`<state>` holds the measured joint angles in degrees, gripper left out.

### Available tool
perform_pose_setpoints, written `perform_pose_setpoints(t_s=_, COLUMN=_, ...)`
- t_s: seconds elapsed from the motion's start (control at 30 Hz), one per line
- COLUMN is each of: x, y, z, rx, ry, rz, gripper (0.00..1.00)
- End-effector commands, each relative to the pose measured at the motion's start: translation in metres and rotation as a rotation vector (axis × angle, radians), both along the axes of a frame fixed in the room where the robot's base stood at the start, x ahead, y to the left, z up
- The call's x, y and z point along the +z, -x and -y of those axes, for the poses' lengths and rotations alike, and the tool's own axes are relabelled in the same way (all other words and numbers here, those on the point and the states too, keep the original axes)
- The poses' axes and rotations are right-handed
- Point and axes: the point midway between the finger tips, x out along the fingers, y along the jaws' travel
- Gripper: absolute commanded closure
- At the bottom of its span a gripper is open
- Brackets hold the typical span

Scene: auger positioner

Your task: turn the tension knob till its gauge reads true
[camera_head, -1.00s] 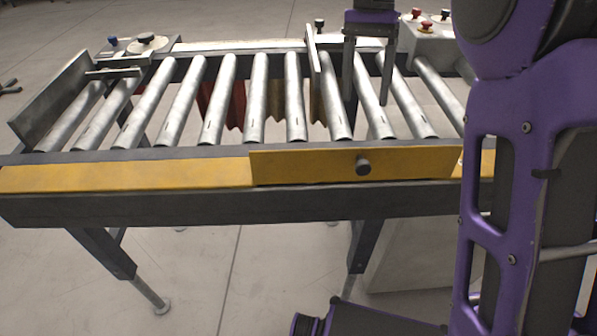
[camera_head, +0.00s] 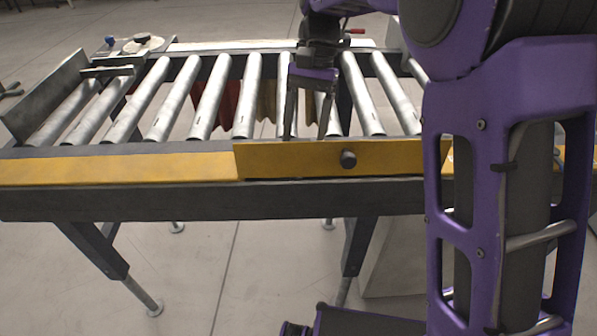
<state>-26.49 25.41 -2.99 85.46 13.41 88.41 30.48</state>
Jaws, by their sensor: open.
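A dark round knob (camera_head: 348,159) sticks out from the yellow front panel (camera_head: 275,160) of the roller conveyor. A small blue-topped knob (camera_head: 111,41) and a pale round dial or disc (camera_head: 144,44) sit at the conveyor's far left corner. I cannot tell which knob is the tension knob, and no gauge reading can be made out. My gripper (camera_head: 306,135) is open and empty, fingers pointing down, over the rollers just behind the yellow panel. In the picture it is up and left of the dark knob, apart from it.
The conveyor's metal rollers (camera_head: 208,97) span the frame. A grey side plate (camera_head: 42,97) stands at the left end. Reddish cloth-like strips (camera_head: 229,105) hang beneath the rollers. My purple arm covers the right side. The floor in front is clear around the conveyor legs (camera_head: 140,292).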

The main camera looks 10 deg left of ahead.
Motion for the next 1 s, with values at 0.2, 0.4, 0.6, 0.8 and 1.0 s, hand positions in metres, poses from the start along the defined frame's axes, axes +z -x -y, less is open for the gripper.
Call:
perform_pose_setpoints(t_s=0.2, x=-0.043, y=0.018, z=-0.002, rx=0.002, ry=0.001, rz=-0.002, gripper=0.33)
perform_pose_setpoints(t_s=0.4, x=-0.062, y=0.026, z=-0.004, rx=0.0, ry=0.001, rz=0.0, gripper=0.33)
perform_pose_setpoints(t_s=0.6, x=-0.067, y=0.028, z=-0.004, rx=0.0, ry=0.0, rz=0.002, gripper=0.33)
perform_pose_setpoints(t_s=0.8, x=-0.067, y=0.028, z=-0.004, rx=0.0, ry=0.0, rz=0.001, gripper=0.37)
perform_pose_setpoints(t_s=1.0, x=-0.067, y=0.027, z=-0.004, rx=0.0, ry=0.0, rz=0.001, gripper=0.73)
